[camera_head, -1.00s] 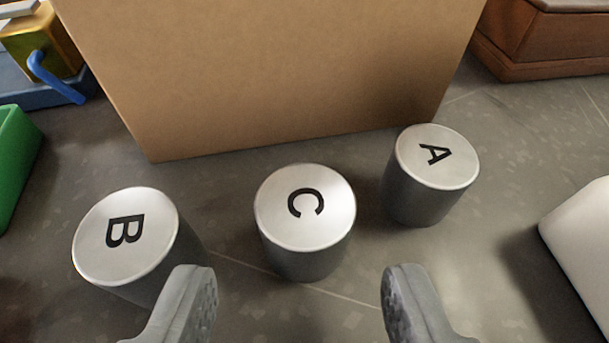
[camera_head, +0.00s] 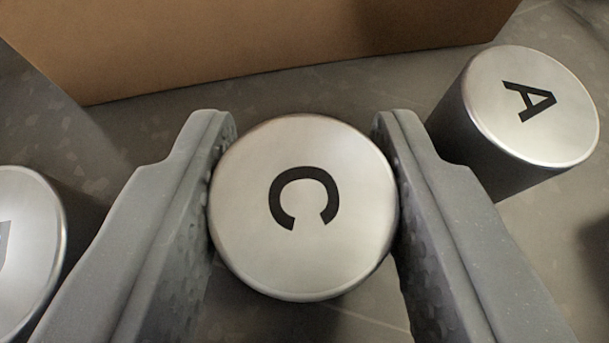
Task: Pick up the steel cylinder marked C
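The steel cylinder marked C (camera_head: 305,250) is in the middle of the view, its round, bright top facing me with the black letter on it. My gripper (camera_head: 304,135) has one grey finger on the left and one on the right of this cylinder. Both padded inner faces appear to press against its sides, so the gripper looks shut on it. The cylinder's lower part is hidden under its top, and I cannot tell whether it is off the floor.
The cylinder marked A (camera_head: 535,105) stands to the right, close to the right finger. Another cylinder (camera_head: 25,245) is cut off at the left edge beside the left finger. A brown box (camera_head: 250,40) stands behind. Grey floor (camera_head: 230,93) shows between box and cylinders.

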